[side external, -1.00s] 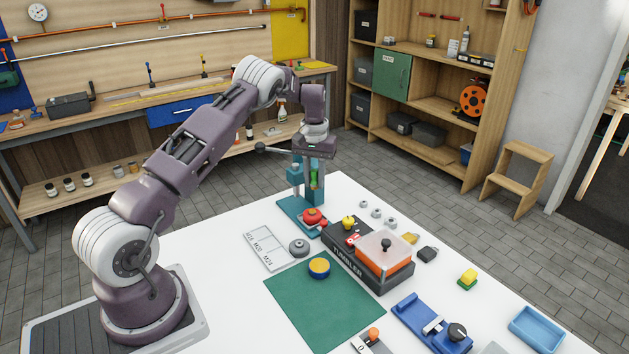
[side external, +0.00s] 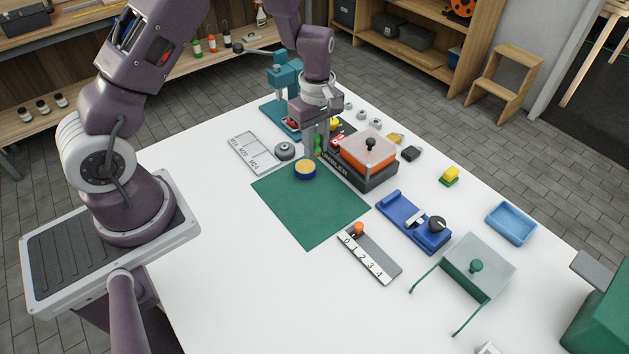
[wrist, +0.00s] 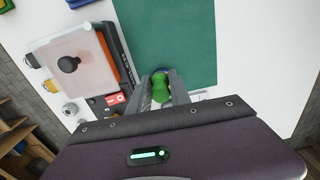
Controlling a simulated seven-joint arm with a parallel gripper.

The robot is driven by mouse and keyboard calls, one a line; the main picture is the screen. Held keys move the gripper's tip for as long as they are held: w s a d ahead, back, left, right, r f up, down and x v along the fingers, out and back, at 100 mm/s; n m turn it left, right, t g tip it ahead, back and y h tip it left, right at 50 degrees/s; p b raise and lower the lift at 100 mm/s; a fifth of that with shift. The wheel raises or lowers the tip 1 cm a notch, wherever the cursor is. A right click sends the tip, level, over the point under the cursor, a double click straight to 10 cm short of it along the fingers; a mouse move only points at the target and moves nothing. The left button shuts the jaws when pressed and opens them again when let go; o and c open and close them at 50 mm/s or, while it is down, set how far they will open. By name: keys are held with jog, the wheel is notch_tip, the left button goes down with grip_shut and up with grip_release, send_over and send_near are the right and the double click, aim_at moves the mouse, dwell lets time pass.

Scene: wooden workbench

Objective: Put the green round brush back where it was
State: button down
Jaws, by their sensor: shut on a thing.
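My gripper (side external: 318,148) is shut on a green object, which looks like the green round brush (side external: 318,143). It is held upright near the back corner of the green mat (side external: 310,205), beside the tumbler. In the wrist view the green brush (wrist: 160,88) sits between the two fingers (wrist: 161,94), and its lower end is hidden. A bit of blue (wrist: 161,70) shows past the brush in the wrist view.
The tumbler (side external: 374,178) with its orange, clear-lidded box is close on the right. A grey round part (side external: 285,151) and a marked tray (side external: 254,153) lie to the left. The teal press (side external: 285,80) stands behind. The mat's front is clear.

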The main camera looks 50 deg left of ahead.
aim_at(315, 184)
notch_tip(315, 184, down, 10)
jog(key=shift+s+d+r, duration=0.1)
jog(key=shift+s+r, duration=0.05)
jog(key=c, duration=1.2)
grip_release()
